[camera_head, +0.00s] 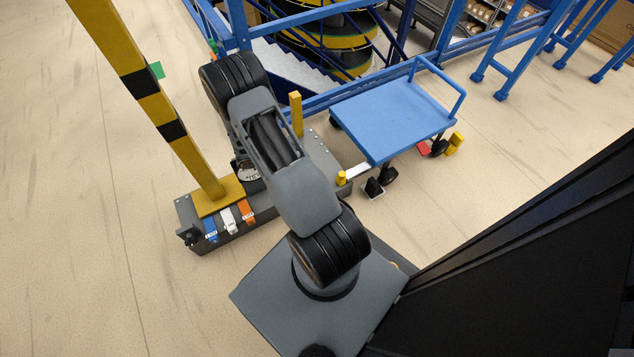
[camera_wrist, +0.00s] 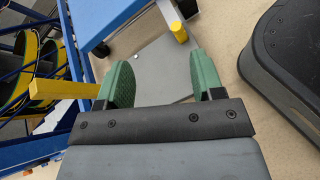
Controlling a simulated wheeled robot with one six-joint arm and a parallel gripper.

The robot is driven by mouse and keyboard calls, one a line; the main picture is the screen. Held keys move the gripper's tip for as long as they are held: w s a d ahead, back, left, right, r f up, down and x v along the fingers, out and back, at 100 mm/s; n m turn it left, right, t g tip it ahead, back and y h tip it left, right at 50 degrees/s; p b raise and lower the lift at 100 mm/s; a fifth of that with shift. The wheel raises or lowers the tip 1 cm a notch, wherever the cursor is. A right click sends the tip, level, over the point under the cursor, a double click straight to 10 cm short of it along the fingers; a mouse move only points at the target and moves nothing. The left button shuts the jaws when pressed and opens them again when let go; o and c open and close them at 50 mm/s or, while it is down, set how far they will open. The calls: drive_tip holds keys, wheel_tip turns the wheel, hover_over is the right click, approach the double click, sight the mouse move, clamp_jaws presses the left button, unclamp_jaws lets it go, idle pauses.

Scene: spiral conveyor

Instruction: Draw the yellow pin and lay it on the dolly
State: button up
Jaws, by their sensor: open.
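The yellow pin (camera_head: 341,178) is a short upright cylinder at the right end of a low grey base, beside a pale bar leading toward the dolly. It also shows in the wrist view (camera_wrist: 178,32), beyond and between the two fingertips, apart from them. The dolly (camera_head: 385,112) is a blue flat cart with a push handle and black casters; its deck is empty. Its blue edge shows at the top of the wrist view (camera_wrist: 100,18). My gripper (camera_wrist: 163,78) has two green fingers, spread apart with nothing between them. In the head view my arm hides it.
A taller yellow post (camera_head: 296,113) rises from the grey base (camera_head: 318,150), left of the pin. A yellow-and-black column (camera_head: 170,127) stands at the left. Blue railings and the spiral conveyor (camera_head: 335,45) are behind. Yellow blocks (camera_head: 455,143) lie right of the dolly.

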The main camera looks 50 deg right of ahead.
sight(341, 175)
drive_tip(key=s+d+f+n+t+h+b, duration=0.1)
drive_tip(key=s+d+f+n, duration=0.15)
drive_tip(key=f, duration=0.55)
drive_tip(key=s+d+f+n+h, duration=0.1)
drive_tip(key=s+f+n, duration=0.15)
drive_tip(key=f, duration=0.45)
drive_tip(key=b+x, duration=0.1)
drive_tip(key=x, duration=0.2)
drive_tip(key=b+x, duration=0.2)
drive_tip(key=x, duration=0.2)
drive_tip(key=b+x, duration=0.1)
drive_tip(key=x, duration=0.3)
drive_tip(key=shift+w+d+f+b, duration=0.25)
drive_tip(key=shift+w+f+b, duration=0.1)
drive_tip(key=shift+b+x, duration=0.3)
drive_tip(key=shift+x, duration=0.75)
drive_tip(key=shift+r, duration=0.1)
drive_tip(key=shift+c, duration=0.2)
drive_tip(key=c, duration=0.9)
drive_tip(key=o, duration=0.9)
drive_tip(key=shift+o, duration=0.2)
